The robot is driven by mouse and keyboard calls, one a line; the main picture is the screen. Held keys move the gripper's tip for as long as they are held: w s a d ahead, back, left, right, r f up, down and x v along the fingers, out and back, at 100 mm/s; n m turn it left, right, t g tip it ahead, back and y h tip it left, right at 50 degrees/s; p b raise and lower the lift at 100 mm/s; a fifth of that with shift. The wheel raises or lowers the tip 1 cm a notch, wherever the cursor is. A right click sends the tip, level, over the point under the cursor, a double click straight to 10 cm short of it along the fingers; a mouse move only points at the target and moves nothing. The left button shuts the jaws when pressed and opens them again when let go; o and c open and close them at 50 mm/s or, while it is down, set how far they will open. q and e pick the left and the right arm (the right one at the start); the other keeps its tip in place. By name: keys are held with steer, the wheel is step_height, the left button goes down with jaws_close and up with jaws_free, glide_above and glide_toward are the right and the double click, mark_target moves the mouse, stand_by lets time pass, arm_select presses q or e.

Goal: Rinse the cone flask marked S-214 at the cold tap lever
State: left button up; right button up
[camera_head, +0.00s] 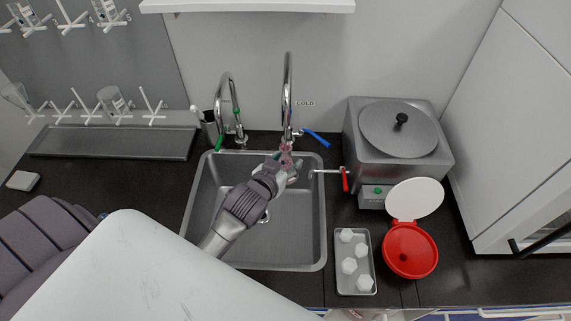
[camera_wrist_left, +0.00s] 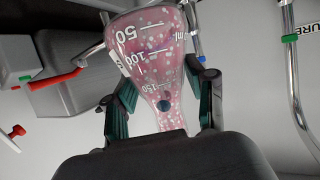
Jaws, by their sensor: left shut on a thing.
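My left gripper (camera_head: 281,164) is shut on a cone flask (camera_head: 287,154) with a pinkish, white-speckled look, over the back of the sink near the cold tap. In the left wrist view the flask (camera_wrist_left: 150,55) fills the middle, its wide end at the top and its narrow part between the fingers (camera_wrist_left: 163,105). Marks 50, 100 and 150 show; S-214 cannot be read. The cold tap (camera_head: 288,85) has a blue lever (camera_head: 317,138) to its right, beside a COLD label (camera_head: 305,104). I see no clear water stream. My right gripper is out of view.
A second tap (camera_head: 228,95) with green parts stands left of the cold tap. The sink (camera_head: 292,220) is open below. Drying pegs hang left.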

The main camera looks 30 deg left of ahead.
arm_select(q)
steer(key=shift+p, duration=0.3)
stand_by(0.5)
stand_by(1.5)
steer(key=s+d+p, duration=0.2)
steer(key=s+d, duration=0.1)
steer(key=s, duration=0.3)
steer(key=shift+s, duration=0.2)
stand_by(0.4)
